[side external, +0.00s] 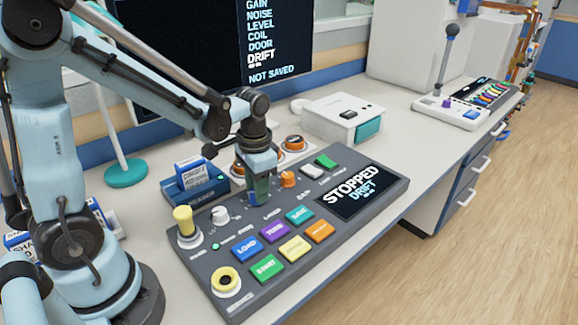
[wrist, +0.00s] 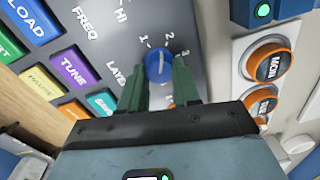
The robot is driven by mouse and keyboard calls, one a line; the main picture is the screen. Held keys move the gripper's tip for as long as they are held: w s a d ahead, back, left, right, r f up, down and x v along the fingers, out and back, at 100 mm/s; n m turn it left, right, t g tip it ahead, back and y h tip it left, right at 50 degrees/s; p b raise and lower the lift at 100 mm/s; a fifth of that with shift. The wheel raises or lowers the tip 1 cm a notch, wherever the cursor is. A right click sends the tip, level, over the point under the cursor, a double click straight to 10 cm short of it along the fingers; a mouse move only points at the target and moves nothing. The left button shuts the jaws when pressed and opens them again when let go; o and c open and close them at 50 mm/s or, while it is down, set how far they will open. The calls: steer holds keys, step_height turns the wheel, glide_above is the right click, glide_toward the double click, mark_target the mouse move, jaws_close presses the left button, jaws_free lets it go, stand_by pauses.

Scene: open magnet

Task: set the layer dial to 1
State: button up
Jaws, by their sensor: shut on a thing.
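The layer dial (wrist: 159,68) is a round blue knob on the grey console, with the numbers 1, 2 and 3 around its far side in the wrist view. Its white mark points up in that view, close to the 2. My gripper (wrist: 164,80) is shut on the dial, with one green finger on each side. In the side external view my gripper (side external: 259,195) points down at the back middle of the console (side external: 350,228), and its fingers largely hide the dial.
A white knob (side external: 220,216) and a yellow-topped control (side external: 184,220) stand left of my gripper. An orange knob (side external: 288,179) is close on its right. Coloured buttons lie in front. The console screen (side external: 352,190) reads STOPPED DRIFT. A card reader (side external: 193,185) stands behind.

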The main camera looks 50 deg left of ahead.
steer(key=n, duration=0.3)
steer(key=shift+n, duration=0.3)
steer(key=shift+a+n, duration=0.15)
steer(key=shift+n, duration=1.65)
steer(key=o, duration=1.1)
steer(key=shift+c, duration=0.2)
step_height(320, 180, up, 12)
steer(key=shift+w+d, duration=0.15)
steer(key=shift+d, duration=0.05)
